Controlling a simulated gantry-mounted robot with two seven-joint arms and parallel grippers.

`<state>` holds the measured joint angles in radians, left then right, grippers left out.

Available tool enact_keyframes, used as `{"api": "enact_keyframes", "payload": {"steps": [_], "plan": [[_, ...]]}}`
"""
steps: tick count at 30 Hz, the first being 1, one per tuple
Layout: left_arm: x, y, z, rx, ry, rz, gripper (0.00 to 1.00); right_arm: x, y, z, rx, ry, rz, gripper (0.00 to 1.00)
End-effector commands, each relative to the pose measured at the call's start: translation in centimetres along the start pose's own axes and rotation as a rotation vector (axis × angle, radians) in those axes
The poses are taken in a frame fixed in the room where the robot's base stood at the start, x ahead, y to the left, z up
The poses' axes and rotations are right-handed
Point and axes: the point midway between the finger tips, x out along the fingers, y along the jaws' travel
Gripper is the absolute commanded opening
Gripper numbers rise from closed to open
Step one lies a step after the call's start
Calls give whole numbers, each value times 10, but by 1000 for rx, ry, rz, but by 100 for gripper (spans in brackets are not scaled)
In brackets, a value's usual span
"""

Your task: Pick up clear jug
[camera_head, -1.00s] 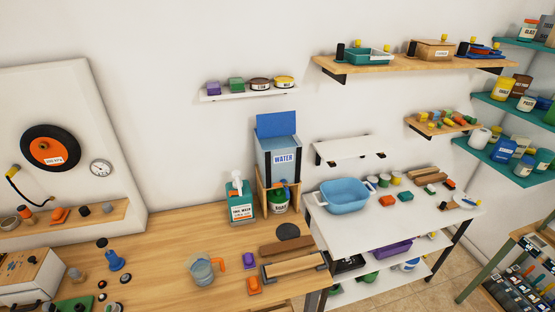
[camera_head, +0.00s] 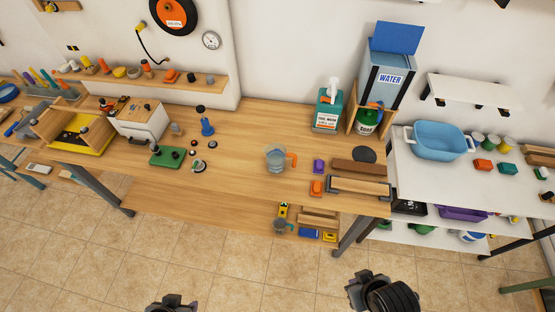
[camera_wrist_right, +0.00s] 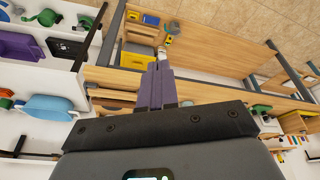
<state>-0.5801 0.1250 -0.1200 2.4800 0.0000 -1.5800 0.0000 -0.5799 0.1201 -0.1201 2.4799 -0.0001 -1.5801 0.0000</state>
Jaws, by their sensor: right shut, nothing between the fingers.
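The clear jug (camera_head: 275,158) with an orange handle stands upright on the wooden workbench in the head view, left of a purple block. Its handle points right. I cannot make it out in the right wrist view. My right gripper (camera_wrist_right: 160,66) shows its purple fingers together, shut and empty, in the wrist view. In the head view the dark end of my right arm is low in the picture, well in front of the bench and apart from the jug. A dark part of my left arm (camera_head: 172,303) shows at the bottom edge; its fingers cannot be made out.
The wooden bench (camera_head: 237,184) is clear just left of the jug. A teal pump bottle (camera_head: 328,108) stands behind. A green board (camera_head: 168,155) lies left.

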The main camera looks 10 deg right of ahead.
Motion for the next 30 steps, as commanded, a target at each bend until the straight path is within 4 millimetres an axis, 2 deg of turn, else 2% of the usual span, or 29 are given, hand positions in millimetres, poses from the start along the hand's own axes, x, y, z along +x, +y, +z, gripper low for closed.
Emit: {"api": "enact_keyframes", "payload": {"steps": [11, 17, 26, 30], "plan": [[0, 3, -1, -11, 2, 8, 43, 0, 0, 0, 0, 0, 0, 2], [0, 2, -1, -10, 1, 8, 43, 0, 0, 0, 0, 0, 0, 32], [0, 0, 0, -1, 0, 1, 43, 0, 0, -2, 6, 10, 0, 32], [0, 0, 0, 2, 0, -2, 43, 0, 2, -16, 37, 86, 0, 32]]}}
